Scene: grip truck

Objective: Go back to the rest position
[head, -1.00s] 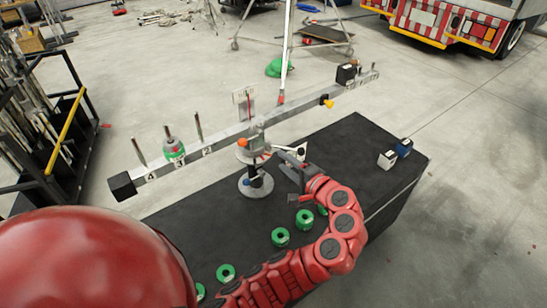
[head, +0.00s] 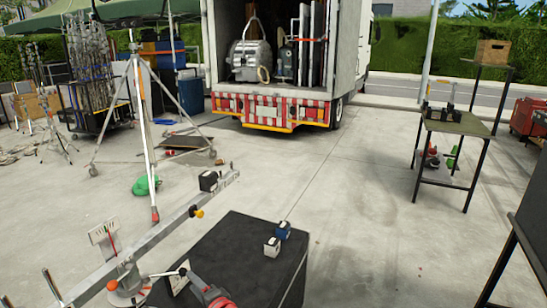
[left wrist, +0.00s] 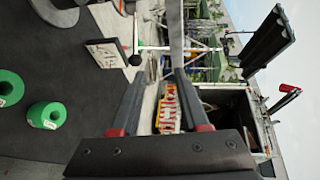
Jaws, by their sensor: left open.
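My left gripper (head: 196,284) shows at the bottom of the head view, beside the base of the balance beam (head: 132,252), with its red arm (head: 216,298) cut off by the lower edge. In the left wrist view its two dark fingers (left wrist: 159,75) are spread apart, and nothing is held between them. A white card (head: 178,278) stands close by the gripper; the wrist view also shows this card (left wrist: 106,54). My right gripper is not in view.
The black table (head: 240,262) carries a white cube (head: 272,246) and a blue cube (head: 283,230). A truck (head: 285,108) and a side table (head: 455,122) stand beyond, with open concrete floor between.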

